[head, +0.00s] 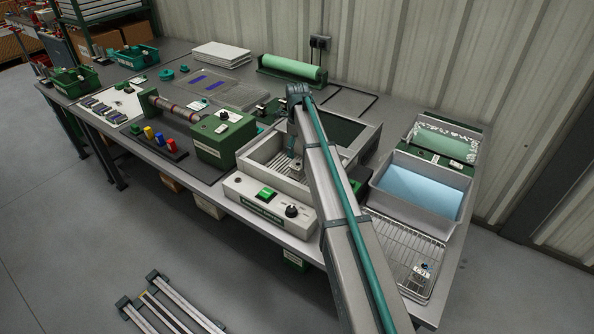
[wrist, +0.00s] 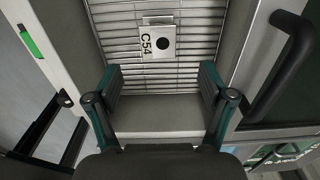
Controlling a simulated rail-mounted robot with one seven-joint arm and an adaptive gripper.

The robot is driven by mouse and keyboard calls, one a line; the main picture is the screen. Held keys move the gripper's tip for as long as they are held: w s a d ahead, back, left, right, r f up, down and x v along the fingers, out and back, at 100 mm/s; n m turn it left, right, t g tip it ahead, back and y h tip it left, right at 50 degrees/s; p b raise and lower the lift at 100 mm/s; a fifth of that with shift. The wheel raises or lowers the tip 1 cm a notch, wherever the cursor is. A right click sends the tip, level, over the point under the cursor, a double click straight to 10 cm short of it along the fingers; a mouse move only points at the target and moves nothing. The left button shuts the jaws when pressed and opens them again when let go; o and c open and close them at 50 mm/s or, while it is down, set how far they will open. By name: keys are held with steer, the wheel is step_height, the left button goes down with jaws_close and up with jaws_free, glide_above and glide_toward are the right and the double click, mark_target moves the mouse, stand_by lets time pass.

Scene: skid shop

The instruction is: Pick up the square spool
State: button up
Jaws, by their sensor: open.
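A small pale square piece (wrist: 166,54) with a dark round hole and the marking "C54" lies on a slatted metal rack in the wrist view. It looks like the square spool, though its height is hard to judge from above. My gripper (wrist: 160,82) is open and empty, its two teal-edged fingers apart. The piece appears beyond the fingertips, roughly centred between them, not touching either. In the head view, the piece (head: 297,164) is small inside the grey basin (head: 253,158), and my gripper (head: 291,148) is down close above it, partly hidden by my arm.
The basin has raised walls and a front control panel (head: 265,196). A black handle (wrist: 285,65) is at right in the wrist view. A tray of blue liquid (head: 420,186) and a wire rack (head: 405,250) with another marked piece (head: 422,270) are at right.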

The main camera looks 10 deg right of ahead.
mark_target(297, 165)
steer(key=shift+a+f+p, duration=0.1)
steer(key=shift+f+p, duration=1.2)
steer(key=shift+f, duration=3.1)
jaws_close()
steer(key=shift+r, duration=0.25)
